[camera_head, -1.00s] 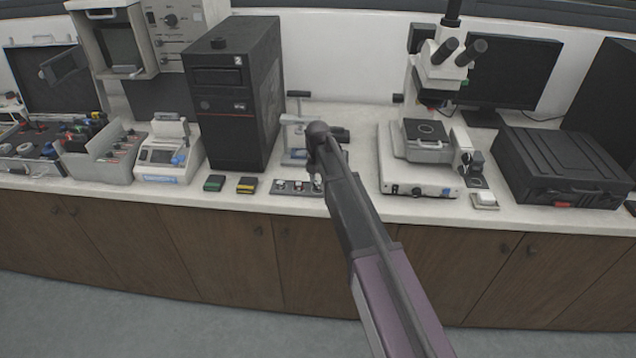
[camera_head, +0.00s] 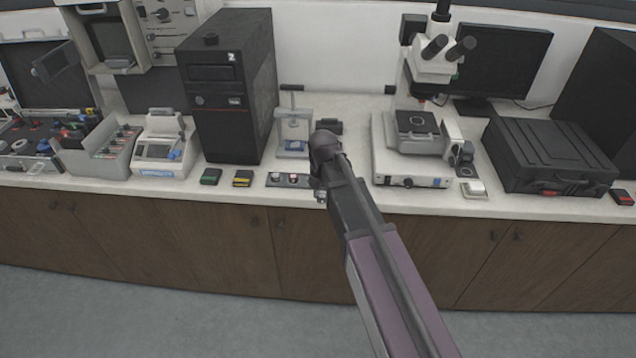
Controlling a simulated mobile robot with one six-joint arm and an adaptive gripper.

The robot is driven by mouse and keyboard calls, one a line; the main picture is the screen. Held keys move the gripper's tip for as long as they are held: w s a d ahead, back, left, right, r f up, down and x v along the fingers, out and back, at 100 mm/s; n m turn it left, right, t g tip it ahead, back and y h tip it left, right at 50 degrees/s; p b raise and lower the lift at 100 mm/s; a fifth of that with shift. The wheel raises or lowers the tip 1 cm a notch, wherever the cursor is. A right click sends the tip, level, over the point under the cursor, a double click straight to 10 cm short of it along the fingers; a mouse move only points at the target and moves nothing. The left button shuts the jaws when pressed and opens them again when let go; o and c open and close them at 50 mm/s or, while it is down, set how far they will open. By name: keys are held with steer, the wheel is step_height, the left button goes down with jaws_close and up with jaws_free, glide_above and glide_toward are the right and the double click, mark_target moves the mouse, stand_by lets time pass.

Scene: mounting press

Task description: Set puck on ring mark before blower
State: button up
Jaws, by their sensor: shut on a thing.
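My gripper (camera_head: 319,191) hangs below the wrist at the front edge of the bench, just right of a small tray. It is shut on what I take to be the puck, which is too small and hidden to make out. A small dark blower (camera_head: 467,154) stands right of the microscope base. In front of it lies a dark pad (camera_head: 465,171) that seems to bear the ring mark, too small to see clearly. My gripper is well left of this pad, with the microscope base between them.
The small tray (camera_head: 273,180) holds several round pieces. The hand press (camera_head: 293,128) stands behind my arm. The microscope base (camera_head: 413,182) takes up the bench right of my gripper.

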steer(key=shift+s+d+r, duration=0.1)
steer(key=shift+s+d, duration=0.1)
steer(key=shift+s, duration=0.4)
steer(key=shift+s+d, duration=0.15)
steer(key=shift+s, duration=0.45)
steer(key=shift+a, duration=0.15)
